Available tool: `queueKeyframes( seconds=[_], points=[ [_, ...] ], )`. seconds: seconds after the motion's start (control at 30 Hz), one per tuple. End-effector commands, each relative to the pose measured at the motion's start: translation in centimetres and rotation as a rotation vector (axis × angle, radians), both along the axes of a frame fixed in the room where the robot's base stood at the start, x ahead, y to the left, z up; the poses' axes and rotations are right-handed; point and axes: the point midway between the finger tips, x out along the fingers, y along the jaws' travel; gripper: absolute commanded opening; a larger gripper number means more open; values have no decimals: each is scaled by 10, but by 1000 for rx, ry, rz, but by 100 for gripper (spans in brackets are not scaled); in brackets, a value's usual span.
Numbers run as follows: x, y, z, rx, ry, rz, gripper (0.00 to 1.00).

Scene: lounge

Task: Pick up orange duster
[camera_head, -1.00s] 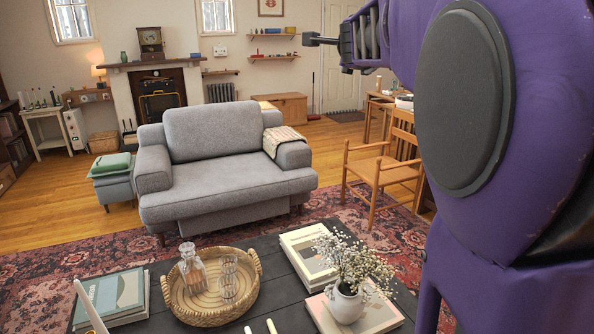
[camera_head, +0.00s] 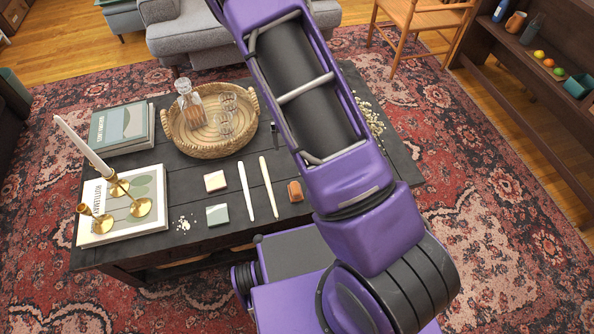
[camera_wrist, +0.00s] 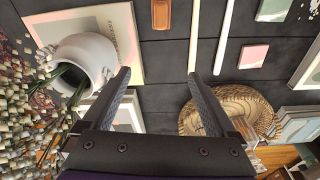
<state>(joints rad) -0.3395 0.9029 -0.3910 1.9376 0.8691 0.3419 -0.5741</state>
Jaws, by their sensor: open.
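The orange duster (camera_head: 295,191) is a small orange-brown block lying on the dark table (camera_head: 226,226), just left of my arm in the head view. In the wrist view the orange duster (camera_wrist: 161,14) shows at the top edge, beyond the fingertips and between their lines. My gripper (camera_wrist: 160,76) is open and empty above the table, apart from the duster. In the head view my arm hides most of the gripper.
Near the duster lie two white sticks (camera_head: 268,187), a pink-topped block (camera_head: 215,181) and a green-grey block (camera_head: 217,215). A wicker tray (camera_head: 188,145) with glassware, books (camera_head: 122,128) and brass candlesticks (camera_head: 141,207) stand left. A white flower vase (camera_wrist: 92,56) is close to one finger.

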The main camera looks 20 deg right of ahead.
Motion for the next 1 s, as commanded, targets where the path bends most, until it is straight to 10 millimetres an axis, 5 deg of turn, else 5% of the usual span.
queueKeyframes(
  seconds=[0.1, 0.2, 0.7, 1.0],
  points=[
    [-30, 2, -25, 21, 89, 57, 92],
    [-40, 4, -36, 29, 116, 78, 92],
    [-41, 4, -134, 29, 118, 77, 92],
    [-40, 4, -159, 29, 115, 78, 92]
  ],
)
